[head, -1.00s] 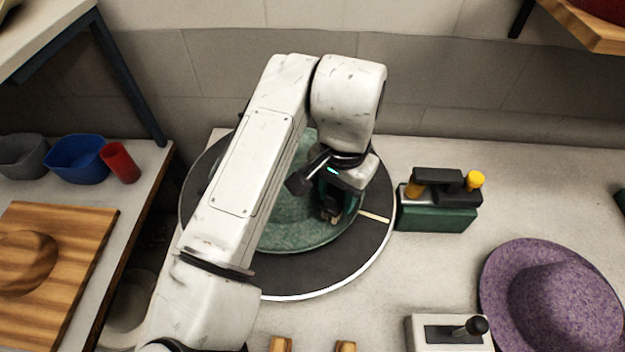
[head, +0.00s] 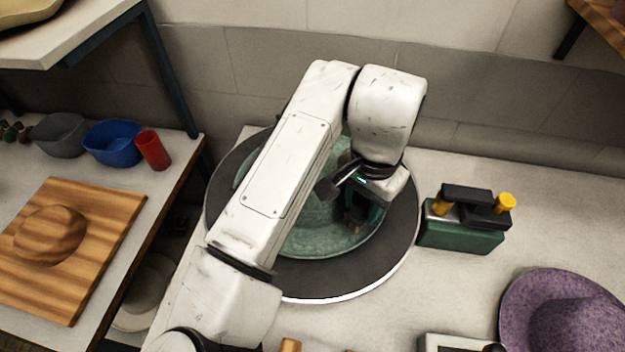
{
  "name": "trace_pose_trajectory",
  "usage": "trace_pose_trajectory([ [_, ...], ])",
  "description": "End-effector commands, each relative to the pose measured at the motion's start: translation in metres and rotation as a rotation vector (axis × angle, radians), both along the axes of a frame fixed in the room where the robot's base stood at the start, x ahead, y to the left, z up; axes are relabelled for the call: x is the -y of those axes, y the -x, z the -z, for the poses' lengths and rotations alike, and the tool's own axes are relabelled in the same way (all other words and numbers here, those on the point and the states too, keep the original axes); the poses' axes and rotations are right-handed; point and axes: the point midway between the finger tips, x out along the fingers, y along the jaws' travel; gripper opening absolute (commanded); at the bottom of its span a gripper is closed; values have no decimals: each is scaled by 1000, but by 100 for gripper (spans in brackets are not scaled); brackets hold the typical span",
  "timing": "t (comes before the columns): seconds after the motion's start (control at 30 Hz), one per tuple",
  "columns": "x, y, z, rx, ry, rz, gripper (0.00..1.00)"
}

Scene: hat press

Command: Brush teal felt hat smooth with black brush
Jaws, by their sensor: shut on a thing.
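The teal felt hat (head: 325,243) lies on a dark round turntable (head: 400,243) with a pale rim. My arm covers much of the hat's left side and crown. My gripper (head: 358,212) points down over the hat's right side, and its fingers are mostly hidden in shadow under the wrist. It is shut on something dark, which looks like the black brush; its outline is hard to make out. I cannot tell whether the brush touches the felt.
A green box with a black handle and yellow knobs (head: 463,235) stands right of the turntable. A purple hat (head: 562,312) lies at the lower right. Blue (head: 112,145) and grey (head: 60,137) bowls, a red cup (head: 152,150) and a wooden hat block (head: 70,245) sit on the left table.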

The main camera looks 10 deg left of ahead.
Motion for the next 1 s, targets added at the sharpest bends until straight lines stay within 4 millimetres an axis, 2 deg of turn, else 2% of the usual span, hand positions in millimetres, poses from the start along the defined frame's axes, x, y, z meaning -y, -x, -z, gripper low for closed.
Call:
trace_pose_trajectory([
  [1.0, 0, 0, 11, 0, 0, 0, 0],
])
